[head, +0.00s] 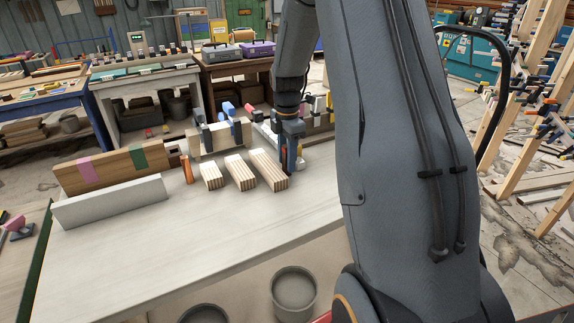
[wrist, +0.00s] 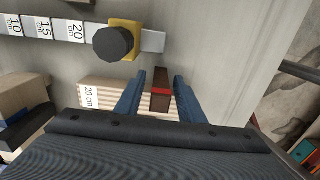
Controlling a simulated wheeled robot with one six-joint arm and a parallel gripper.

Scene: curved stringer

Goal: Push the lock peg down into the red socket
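My gripper (head: 290,135) points down over the far part of the pale bench, beside the striped wooden blocks. In the wrist view my gripper (wrist: 160,88) has its two blue fingers on either side of a dark brown upright piece with a red band (wrist: 161,91), which seems to be the lock peg. A narrow gap shows between this piece and each finger. I cannot make out the red socket as a separate part. An orange-brown peg (head: 187,169) stands near the left end of the blocks, by the long beam.
A yellow stop with a black knob (wrist: 115,43) sits on a scale. A long beam (head: 105,166) and white board (head: 110,202) are left. The front bench is clear.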

